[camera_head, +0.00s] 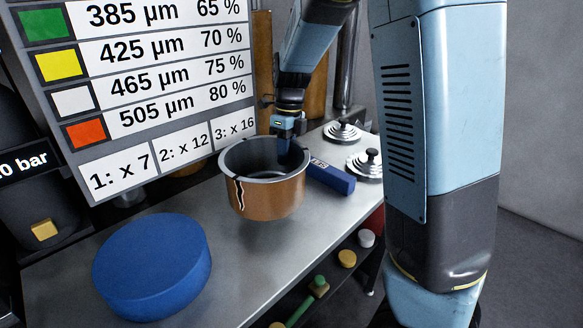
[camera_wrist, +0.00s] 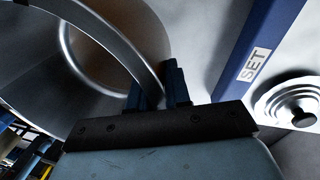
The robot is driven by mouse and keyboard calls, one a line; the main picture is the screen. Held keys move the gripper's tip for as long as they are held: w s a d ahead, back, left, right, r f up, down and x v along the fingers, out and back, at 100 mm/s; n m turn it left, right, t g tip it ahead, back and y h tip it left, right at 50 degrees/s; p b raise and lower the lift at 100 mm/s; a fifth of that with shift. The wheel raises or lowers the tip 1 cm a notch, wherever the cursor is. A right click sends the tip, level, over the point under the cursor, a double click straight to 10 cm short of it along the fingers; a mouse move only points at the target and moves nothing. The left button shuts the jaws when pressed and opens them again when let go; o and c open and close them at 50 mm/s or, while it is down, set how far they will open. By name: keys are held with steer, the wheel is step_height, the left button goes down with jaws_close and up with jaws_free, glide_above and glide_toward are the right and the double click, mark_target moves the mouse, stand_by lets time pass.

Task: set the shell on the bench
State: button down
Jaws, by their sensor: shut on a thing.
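The shell looks to be the copper-coloured, round, open-topped pot (camera_head: 268,197) with a grey inside and a dark jagged crack down its front left side. It is upright at the middle of the grey metal bench (camera_head: 225,265). I cannot tell for sure whether its base touches the bench top. My gripper (camera_head: 286,146) comes down from above at the pot's far right rim. In the wrist view the curved rim (camera_wrist: 112,42) of the pot passes between the two dark blue fingers of my gripper (camera_wrist: 158,92), which is shut on its wall.
A blue bar (camera_head: 330,177) marked SET lies just right of the pot. Two knobbed, stepped metal discs (camera_head: 342,131) (camera_head: 368,163) stand at the back right. A big blue round block (camera_head: 152,265) is at the front left. A chart board (camera_head: 150,85) stands behind. Small items sit on a shelf below.

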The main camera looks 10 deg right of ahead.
mark_target(290, 167)
steer(key=shift+w+d+f, duration=0.4)
steer(key=shift+f, duration=0.3)
steer(key=shift+w+d+f, duration=0.35)
steer(key=shift+w+f, duration=0.05)
steer(key=shift+f, duration=1.8)
steer(key=c, duration=1.1)
jaws_free()
